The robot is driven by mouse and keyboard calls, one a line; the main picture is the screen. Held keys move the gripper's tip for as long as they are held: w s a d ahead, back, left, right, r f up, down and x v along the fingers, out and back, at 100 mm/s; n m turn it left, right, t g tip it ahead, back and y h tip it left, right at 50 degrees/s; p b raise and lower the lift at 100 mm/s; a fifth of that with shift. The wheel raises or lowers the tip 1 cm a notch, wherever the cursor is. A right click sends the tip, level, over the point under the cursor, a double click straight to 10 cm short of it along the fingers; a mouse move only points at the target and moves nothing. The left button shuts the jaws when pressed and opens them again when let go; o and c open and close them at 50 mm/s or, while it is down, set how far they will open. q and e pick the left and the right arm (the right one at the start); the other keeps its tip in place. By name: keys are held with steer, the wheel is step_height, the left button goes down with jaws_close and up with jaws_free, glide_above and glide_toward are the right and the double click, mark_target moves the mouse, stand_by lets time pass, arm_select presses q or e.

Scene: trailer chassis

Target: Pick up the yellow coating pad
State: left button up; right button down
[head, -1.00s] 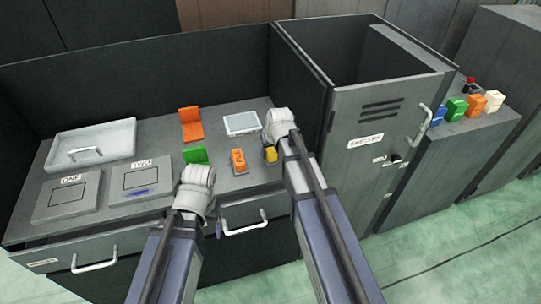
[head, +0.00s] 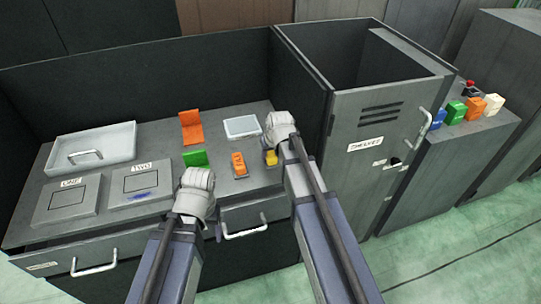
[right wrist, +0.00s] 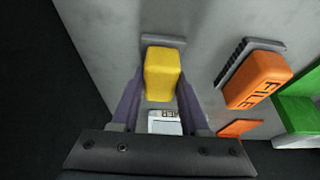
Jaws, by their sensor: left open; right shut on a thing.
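The yellow coating pad (head: 271,157) is at the right end of the worktop, partly hidden by my right gripper (head: 270,150). In the right wrist view the yellow pad (right wrist: 162,75) sits between the two fingers of my right gripper (right wrist: 160,88), which is shut on it. A grey plate or base shows at the pad's far end. I cannot tell whether the pad is clear of the worktop. My left gripper (head: 210,222) is open and empty near the worktop's front edge, above the drawer fronts; its fingertips are mostly hidden by its wrist.
An orange block marked FILE (right wrist: 258,80) lies close beside the pad. A green block (head: 195,158), an orange stand (head: 191,127) and a white-framed panel (head: 241,126) are near. A grey tray (head: 118,137) and plates ONE (head: 50,204) and TWO (head: 161,194) lie left. A tall locker (head: 345,190) stands right.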

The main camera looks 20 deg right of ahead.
mark_target(271, 153)
step_height(271, 153, up, 10)
steer(key=p, duration=0.9)
steer(key=shift+p, duration=0.4)
steer(key=c, duration=0.9)
jaws_free()
jaws_close()
